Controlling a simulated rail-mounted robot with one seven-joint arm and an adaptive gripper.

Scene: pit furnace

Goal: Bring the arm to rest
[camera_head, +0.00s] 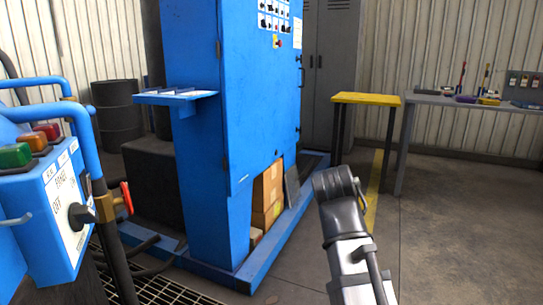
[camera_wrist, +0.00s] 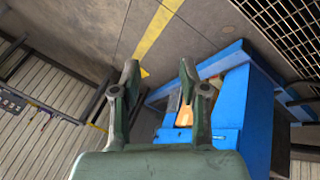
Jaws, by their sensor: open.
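My gripper (camera_wrist: 159,82) shows in the wrist view with its two dark fingers apart and nothing between them. Beyond the fingers are grey floor and part of the blue cabinet. In the head view a part of my arm rises at the lower middle right, in front of the floor and to the right of the blue cabinet (camera_head: 262,110). The gripper's fingers cannot be made out in the head view. The arm appears clear of the cabinet and of the tables.
A blue control box (camera_head: 62,205) with a dial and coloured buttons stands at the left. Cardboard boxes (camera_head: 267,190) sit in the cabinet's base. A yellow-topped table (camera_head: 366,98) and a grey workbench (camera_head: 450,101) with tools stand at the right. Open floor (camera_head: 460,230) lies at the lower right.

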